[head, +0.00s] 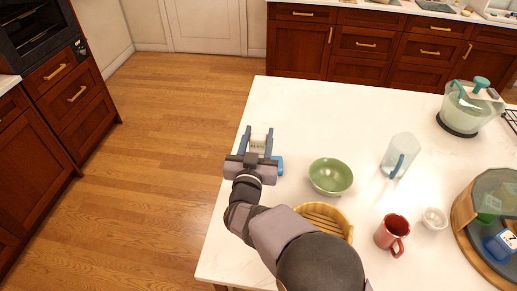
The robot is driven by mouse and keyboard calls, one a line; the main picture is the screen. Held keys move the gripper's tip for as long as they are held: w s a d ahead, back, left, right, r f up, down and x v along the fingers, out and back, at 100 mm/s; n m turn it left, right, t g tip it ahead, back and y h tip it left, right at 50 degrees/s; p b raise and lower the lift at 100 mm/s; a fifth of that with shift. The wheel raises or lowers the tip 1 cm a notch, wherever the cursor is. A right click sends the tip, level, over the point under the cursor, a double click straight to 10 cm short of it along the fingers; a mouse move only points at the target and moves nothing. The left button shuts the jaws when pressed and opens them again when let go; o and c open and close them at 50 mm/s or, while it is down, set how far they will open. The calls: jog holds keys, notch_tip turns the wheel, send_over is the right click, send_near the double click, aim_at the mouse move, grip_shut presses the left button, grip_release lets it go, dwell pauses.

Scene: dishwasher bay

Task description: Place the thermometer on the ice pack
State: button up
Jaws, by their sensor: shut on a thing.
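My gripper (258,135) is over the left part of the white counter, its fingers pointing toward the far side. It is shut on a small pale thing with a greyish patch, which looks like the thermometer (258,144). A light-blue thing (279,166), likely the ice pack, shows at the right of my gripper. Most of it is hidden behind the gripper, so I cannot tell whether the thermometer touches it.
A green bowl (330,177) stands right of my gripper, with a yellow basket (327,214) nearer, partly behind my arm. Further right are a clear pitcher (400,155), red mug (392,234), small white cup (435,218) and lidded blender-like bowl (466,110). The counter's far left is clear.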

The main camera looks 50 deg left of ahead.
aim_at(258, 136)
jog(key=shift+r+b, duration=0.35)
jog(key=shift+r, duration=1.3)
jog(key=w+a+b, duration=0.1)
jog(key=b, duration=0.4)
jog(key=shift+w+f, duration=0.1)
jog(key=shift+f, duration=0.3)
jog(key=shift+w+a+r+b, duration=0.45)
jog(key=shift+a+r+b, duration=0.1)
jog(key=shift+b, duration=1.4)
jog(key=shift+f+p, duration=0.65)
jog(key=shift+f, duration=4.35)
